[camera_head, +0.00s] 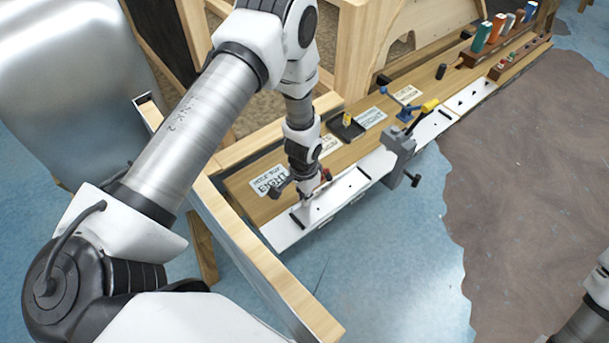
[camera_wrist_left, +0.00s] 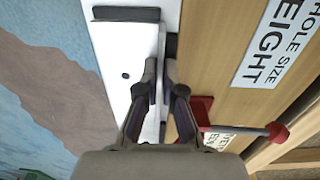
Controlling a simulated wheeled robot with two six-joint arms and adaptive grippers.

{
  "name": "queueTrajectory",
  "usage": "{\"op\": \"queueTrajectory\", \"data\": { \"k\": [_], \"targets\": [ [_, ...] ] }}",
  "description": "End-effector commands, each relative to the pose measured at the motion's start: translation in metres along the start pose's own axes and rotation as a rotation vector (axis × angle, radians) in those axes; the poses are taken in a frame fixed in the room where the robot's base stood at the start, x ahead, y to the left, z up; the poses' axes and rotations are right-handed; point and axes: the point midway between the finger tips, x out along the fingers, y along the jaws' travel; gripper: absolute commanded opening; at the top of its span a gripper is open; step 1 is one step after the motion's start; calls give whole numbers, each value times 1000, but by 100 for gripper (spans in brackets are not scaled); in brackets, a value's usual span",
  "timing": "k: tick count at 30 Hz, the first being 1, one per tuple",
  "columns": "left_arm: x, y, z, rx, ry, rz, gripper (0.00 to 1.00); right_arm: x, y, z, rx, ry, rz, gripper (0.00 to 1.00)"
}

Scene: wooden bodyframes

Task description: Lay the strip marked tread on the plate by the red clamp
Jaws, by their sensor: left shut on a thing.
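In the head view my left gripper (camera_head: 308,196) is low over the near end of the long white plate (camera_head: 283,233). In the left wrist view the same gripper (camera_wrist_left: 158,84) is shut on a thin, pale strip (camera_wrist_left: 162,131), seen nearly edge-on along the edge of the white plate (camera_wrist_left: 111,48). Whether the strip touches the plate I cannot tell, and no marking on it is readable. The red clamp (camera_wrist_left: 238,132) is just right of the fingers; a bit of the red clamp also shows in the head view (camera_head: 327,174). My right gripper is out of view.
A label reading EIGHT (camera_wrist_left: 277,42) lies on the wooden board. In the head view a grey clamp (camera_head: 400,142) with blue and yellow handles stands farther along the plate. A small dark tray (camera_head: 346,128) and a wooden rack (camera_head: 507,38) with coloured pieces are beyond.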

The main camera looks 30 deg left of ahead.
Motion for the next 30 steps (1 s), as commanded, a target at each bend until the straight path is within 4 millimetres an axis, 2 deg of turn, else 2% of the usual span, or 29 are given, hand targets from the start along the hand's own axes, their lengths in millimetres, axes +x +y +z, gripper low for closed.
{"op": "queueTrajectory", "data": {
  "k": [5,8,19,23,30],
  "targets": [
    [0,0,0,0,1,0,0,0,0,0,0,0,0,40],
    [0,0,0,0,1,0,34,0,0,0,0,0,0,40],
    [-5,0,0,0,1,0,35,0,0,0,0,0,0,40],
    [-26,0,-1,1,3,-1,35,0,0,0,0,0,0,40],
    [-88,0,-1,0,4,-1,35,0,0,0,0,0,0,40]
  ]
}}
